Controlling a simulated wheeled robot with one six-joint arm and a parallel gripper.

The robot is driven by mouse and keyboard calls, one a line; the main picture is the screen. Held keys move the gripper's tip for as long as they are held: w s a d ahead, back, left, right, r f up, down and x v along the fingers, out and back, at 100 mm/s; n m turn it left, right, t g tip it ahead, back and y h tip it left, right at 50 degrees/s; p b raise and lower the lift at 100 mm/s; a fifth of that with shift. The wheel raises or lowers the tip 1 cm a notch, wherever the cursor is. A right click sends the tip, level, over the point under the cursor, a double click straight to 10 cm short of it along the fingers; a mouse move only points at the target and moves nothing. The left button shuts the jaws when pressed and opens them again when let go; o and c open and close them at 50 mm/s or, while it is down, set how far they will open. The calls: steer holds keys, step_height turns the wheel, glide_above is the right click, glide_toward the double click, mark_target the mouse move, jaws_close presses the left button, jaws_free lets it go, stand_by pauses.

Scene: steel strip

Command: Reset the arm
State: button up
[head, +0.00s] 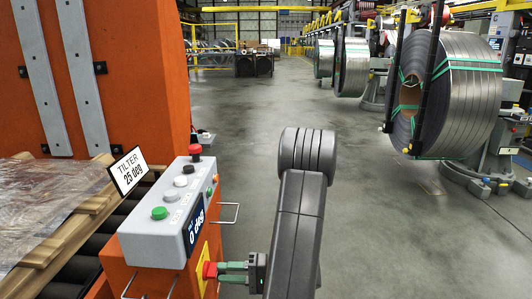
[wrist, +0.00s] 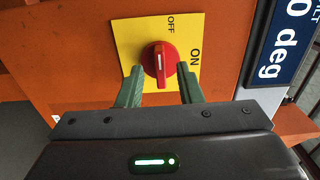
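A red rotary switch (wrist: 159,60) sits on a yellow plate (wrist: 207,32) marked OFF and ON, on an orange cabinet (wrist: 60,50). Its white mark points to the top of the wrist view, nearer OFF than ON. In the head view the switch (head: 209,270) is at the lower middle. My gripper (wrist: 159,70) is open, its two green fingers either side of the knob with narrow gaps. In the head view my gripper (head: 219,271) reaches left, fingertips close to the knob. I cannot tell whether they touch it.
A grey control box (head: 150,235) with several buttons and a "0 deg" display tops the cabinet. A "TILTER 25 deg" sign (head: 129,172) stands behind it. Wire handles (head: 228,213) stick out nearby. Steel coils (head: 460,90) stand at right; the central floor is clear.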

steer(key=shift+a, duration=0.8)
steer(key=shift+d, duration=0.1)
steer(key=d+p, duration=0.3)
steer(key=d, duration=1.1)
steer(key=a+m+p, duration=0.1)
steer(key=a+m, duration=0.1)
steer(key=a, duration=0.2)
steer(key=a+m+p, duration=0.2)
steer(key=a, duration=0.3)
steer(key=a+m+p, duration=0.1)
steer(key=a+p, duration=0.1)
steer(key=a, duration=0.3)
steer(key=shift+a+r+m, duration=0.1)
steer(key=shift+r+m, duration=0.25)
steer(key=shift+m, duration=0.05)
steer(key=shift+w+f+m+p, duration=0.1)
steer(key=shift+f+m+p, duration=0.05)
steer(key=shift+m+p, duration=0.85)
